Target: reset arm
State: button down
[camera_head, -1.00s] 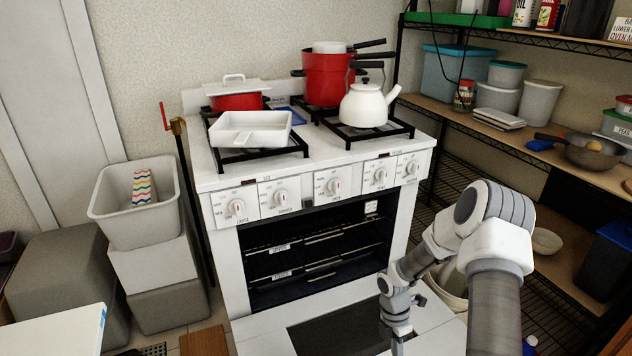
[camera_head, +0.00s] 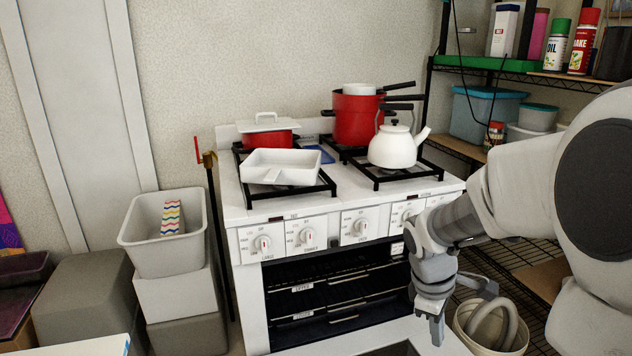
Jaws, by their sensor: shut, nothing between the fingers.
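My arm reaches in from the right side of the head view, large and close to the camera. My gripper (camera_head: 437,330) hangs at its end, pointing down, in front of the stove's right side. It is shut and empty. The white stove (camera_head: 350,228) stands behind it, with its dark oven opening and racks showing. The stove's lower front is partly cut off by the bottom of the picture.
A white kettle (camera_head: 394,148), a white pan (camera_head: 281,166) and red pots (camera_head: 355,118) stand on the stove. Stacked crates (camera_head: 163,237) stand at left. A pale bucket (camera_head: 491,327) is right of my gripper. Wire shelves (camera_head: 480,66) fill the right, partly behind my arm.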

jog(key=s+a+r+m+t+y, duration=0.1)
jog(key=s+a+r+m+t, duration=0.2)
jog(key=s+a+r+m, duration=0.25)
jog(key=s+a+r+m+t+y, duration=0.2)
jog(key=s+r+m, duration=0.3)
jog(key=s+r, duration=0.3)
notch_tip(320, 180, up, 18)
jog(key=s+p, duration=0.1)
jog(key=p, duration=1.7)
jog(key=shift+s+a+p, duration=0.25)
jog(key=shift+s+p, duration=0.1)
jog(key=shift+p, duration=0.05)
jog(key=shift+f, duration=0.1)
